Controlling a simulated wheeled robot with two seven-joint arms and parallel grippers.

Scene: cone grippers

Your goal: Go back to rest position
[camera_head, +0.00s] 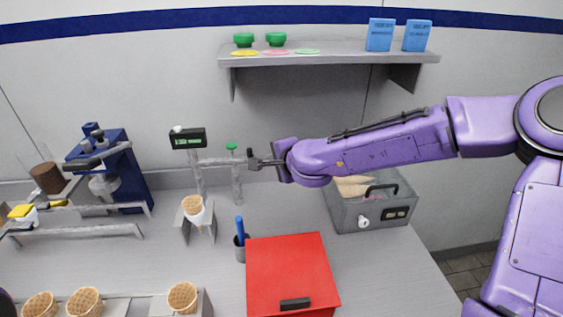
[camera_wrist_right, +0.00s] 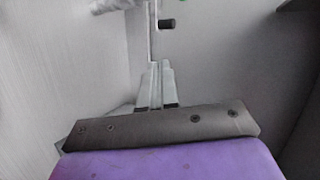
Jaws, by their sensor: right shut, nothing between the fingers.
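My right arm, purple, reaches in from the right in the head view. My right gripper (camera_head: 254,163) is shut and empty, held above the counter beside the grey stand with the black display (camera_head: 188,139). In the right wrist view its fingers (camera_wrist_right: 157,85) are together, with a grey bar and a black knob (camera_wrist_right: 167,23) beyond them. My left gripper is not in view; only a small dark piece shows at the lower left edge of the head view.
A red box (camera_head: 290,265) and a blue-handled tool in a cup (camera_head: 240,240) stand below the arm. A waffle cone (camera_head: 193,206) stands in a holder. A shelf (camera_head: 330,55) hangs above. Cones (camera_head: 84,301) line the front left.

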